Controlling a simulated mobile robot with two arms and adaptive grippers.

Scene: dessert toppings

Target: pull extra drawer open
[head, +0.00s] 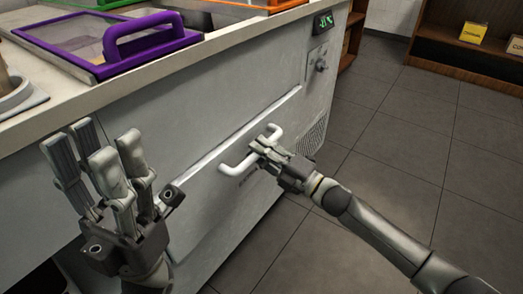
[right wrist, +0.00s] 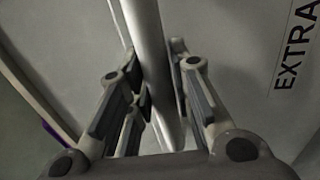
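The extra drawer (head: 205,215) is a light grey front panel in the side of the counter, and its black EXTRA label shows in the right wrist view (right wrist: 297,45). Its white bar handle (head: 236,167) sticks out from the front. My right gripper (head: 266,148) is at the middle of the handle. In the right wrist view, the handle bar (right wrist: 150,50) runs between the fingers, which are closed in close on both sides of it. My left gripper (head: 92,146) is open and empty, fingers pointing up, in front of the counter at the left. I cannot tell whether the drawer stands slightly out.
On the counter top (head: 225,38) is a bin with a purple-framed lid and handle (head: 155,35). A control panel with a green display (head: 325,21) and a knob is above the drawer's right end. Wooden shelves (head: 470,50) stand at the back right. The tiled floor (head: 395,140) is clear.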

